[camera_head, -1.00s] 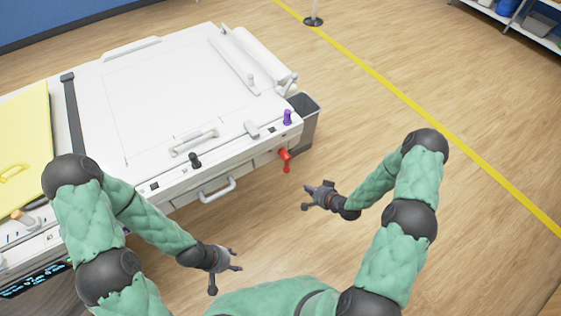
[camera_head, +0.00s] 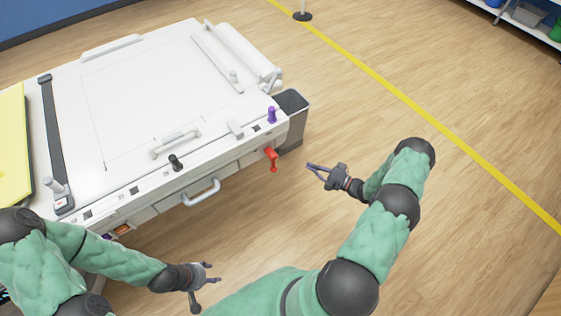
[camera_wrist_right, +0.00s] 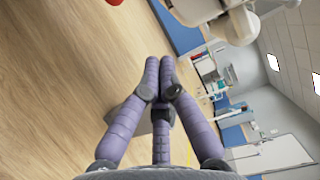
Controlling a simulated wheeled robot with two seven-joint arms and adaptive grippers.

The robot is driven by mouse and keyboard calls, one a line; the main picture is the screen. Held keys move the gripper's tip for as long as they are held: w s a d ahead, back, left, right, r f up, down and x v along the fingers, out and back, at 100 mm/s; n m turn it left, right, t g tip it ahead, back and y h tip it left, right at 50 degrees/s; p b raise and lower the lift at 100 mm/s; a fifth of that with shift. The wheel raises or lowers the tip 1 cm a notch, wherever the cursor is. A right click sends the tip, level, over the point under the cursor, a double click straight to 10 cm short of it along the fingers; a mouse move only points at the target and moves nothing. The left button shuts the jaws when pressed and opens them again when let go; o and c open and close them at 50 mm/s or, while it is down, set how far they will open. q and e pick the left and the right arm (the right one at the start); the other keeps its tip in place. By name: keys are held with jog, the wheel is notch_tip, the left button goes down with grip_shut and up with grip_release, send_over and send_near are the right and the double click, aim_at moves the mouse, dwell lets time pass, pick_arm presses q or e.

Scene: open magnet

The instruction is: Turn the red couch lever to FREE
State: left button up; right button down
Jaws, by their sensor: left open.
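The red couch lever (camera_head: 271,159) hangs from the front face of the white couch, near its right corner, with its handle pointing down. A red piece (camera_wrist_right: 114,2) at the top edge of the right wrist view looks like part of it. My right gripper (camera_head: 313,171) is to the right of the lever, apart from it, with its fingers pointing left towards it. Its purple fingers show in the right wrist view (camera_wrist_right: 160,75), close together at the tips with nothing seen between them. My left gripper (camera_head: 210,285) is open and empty, below the couch front. Any FREE marking is too small to read.
The white couch (camera_head: 125,85) carries a purple knob (camera_head: 272,114) above the lever and a black knob (camera_head: 176,162) further left. A grey handle (camera_head: 202,193) sticks out from its front. A grey bin (camera_head: 293,103) stands at its right end. The floor (camera_head: 430,240) to the right is clear.

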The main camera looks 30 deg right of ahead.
aim_at(272, 160)
pick_arm(q)
jog(key=shift+f+b, duration=1.3)
pick_arm(e)
jog(key=w+a, duration=0.7)
jog(key=a, duration=0.2)
jog(key=shift+w, duration=0.3)
pick_arm(q)
jog(key=shift+f, duration=0.1)
jog(key=shift+w+f, duration=0.15)
jog(key=shift+w, duration=0.3)
pick_arm(e)
jog(key=shift+a+f+m, duration=0.1)
jog(key=shift+f+m, duration=0.05)
jog(key=shift+m, duration=0.25)
